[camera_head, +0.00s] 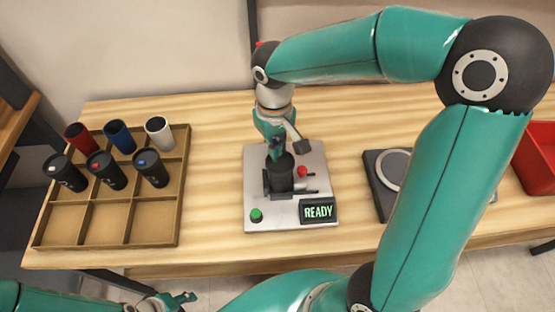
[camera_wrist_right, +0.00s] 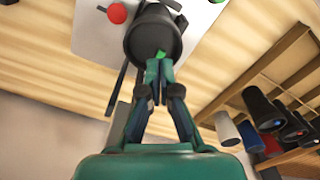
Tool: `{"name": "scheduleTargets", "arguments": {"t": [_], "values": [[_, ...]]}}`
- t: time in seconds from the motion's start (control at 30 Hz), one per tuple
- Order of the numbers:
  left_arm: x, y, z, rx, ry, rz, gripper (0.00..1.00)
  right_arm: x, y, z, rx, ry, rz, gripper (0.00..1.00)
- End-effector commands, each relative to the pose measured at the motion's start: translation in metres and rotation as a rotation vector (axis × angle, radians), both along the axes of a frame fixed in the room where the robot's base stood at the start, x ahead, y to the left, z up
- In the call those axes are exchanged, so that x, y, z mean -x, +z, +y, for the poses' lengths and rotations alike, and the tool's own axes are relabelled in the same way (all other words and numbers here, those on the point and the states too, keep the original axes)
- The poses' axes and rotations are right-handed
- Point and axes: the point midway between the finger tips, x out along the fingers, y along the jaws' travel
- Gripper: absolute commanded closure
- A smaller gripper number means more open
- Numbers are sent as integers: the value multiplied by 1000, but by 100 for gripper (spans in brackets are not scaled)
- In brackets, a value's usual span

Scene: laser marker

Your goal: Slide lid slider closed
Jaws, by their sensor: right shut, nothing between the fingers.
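A black cup (camera_head: 278,174) stands upright in the dark clamp of the marking machine (camera_head: 258,192). Its dark lid (camera_wrist_right: 150,38) shows from above in the right wrist view, with a small bright green slider (camera_wrist_right: 161,53) near the lid's edge. My right gripper (camera_head: 276,150) points down over the cup. In the right wrist view its shut, empty fingertips (camera_wrist_right: 158,68) are right at the slider and partly cover it; whether they touch it I cannot tell. My left gripper (camera_head: 180,300) is low at the bottom left, away from the table; its opening is unclear.
The machine has a green button (camera_head: 256,215), a red knob (camera_head: 302,171) and a display (camera_head: 319,211) reading READY. A wooden compartment tray (camera_head: 182,200) with several cups stands left. A dark device (camera_head: 377,190) and a red bin (camera_head: 537,165) are right. Table between tray and machine is clear.

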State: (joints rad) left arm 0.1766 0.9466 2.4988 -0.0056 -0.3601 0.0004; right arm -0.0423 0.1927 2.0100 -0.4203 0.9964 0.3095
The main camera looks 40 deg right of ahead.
Motion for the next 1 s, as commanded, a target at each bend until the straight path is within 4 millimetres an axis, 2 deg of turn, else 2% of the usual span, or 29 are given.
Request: {"name": "scheduleTargets", "arguments": {"t": [0.6, 1.0], "values": [[0, 32, 0, 0, 0, 0, 60, 0, 40, 0, 0, 0, -1, 100], [0, 34, 0, 0, 0, 0, 60, 0, 43, 0, 0, 0, 0, 100]]}}
